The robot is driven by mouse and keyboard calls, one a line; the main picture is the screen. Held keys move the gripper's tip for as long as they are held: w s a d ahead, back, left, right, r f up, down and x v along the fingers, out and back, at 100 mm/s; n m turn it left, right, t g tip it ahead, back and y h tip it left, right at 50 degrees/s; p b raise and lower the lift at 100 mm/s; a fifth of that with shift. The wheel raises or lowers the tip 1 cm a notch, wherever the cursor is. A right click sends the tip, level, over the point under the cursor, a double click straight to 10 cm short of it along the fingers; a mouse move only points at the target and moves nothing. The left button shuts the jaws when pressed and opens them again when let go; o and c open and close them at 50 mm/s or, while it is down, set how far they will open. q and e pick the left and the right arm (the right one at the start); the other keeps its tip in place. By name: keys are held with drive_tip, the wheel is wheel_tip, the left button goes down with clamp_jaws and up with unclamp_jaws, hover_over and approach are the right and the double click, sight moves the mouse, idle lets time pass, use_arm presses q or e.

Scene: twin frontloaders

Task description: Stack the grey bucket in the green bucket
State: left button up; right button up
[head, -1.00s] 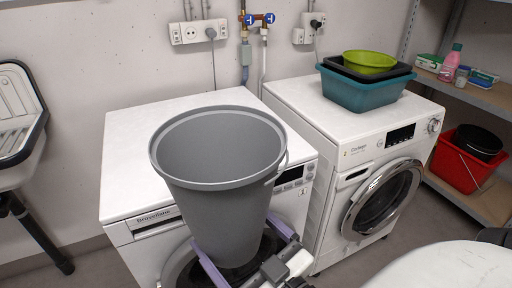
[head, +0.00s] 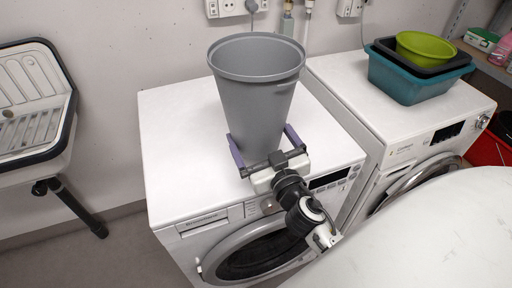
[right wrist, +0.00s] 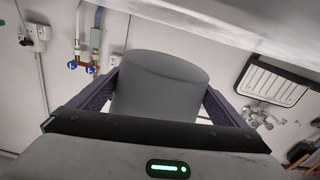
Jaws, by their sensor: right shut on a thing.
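The grey bucket (head: 262,100) is upright above the front part of the left washing machine's top, its open mouth facing up. My right gripper (head: 264,142) is shut on its lower part, with a purple finger on each side. The right wrist view shows the grey bucket (right wrist: 160,85) between the fingers of my right gripper (right wrist: 155,100). The bucket's foot is hidden behind the gripper, so I cannot tell whether it touches the machine. No green bucket shows; a small lime-green bowl (head: 425,46) sits in a black tray. My left gripper is out of view.
The left washing machine's top (head: 180,130) is otherwise clear. A teal basin (head: 400,85) holding the black tray stands on the right machine. A sink (head: 30,100) is at the left, a shelf with a red container (head: 488,150) at the right. A pale rounded surface (head: 430,235) fills the lower right.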

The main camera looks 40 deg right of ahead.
wheel_tip(320, 180, down, 2)
drive_tip(key=shift+f+b, duration=0.1)
drive_tip(key=shift+b, duration=0.45)
wheel_tip(320, 180, down, 3)
drive_tip(key=shift+f+b, duration=0.1)
drive_tip(key=shift+b, duration=0.95)
drive_tip(key=shift+f, duration=0.15)
drive_tip(key=o, duration=0.8)
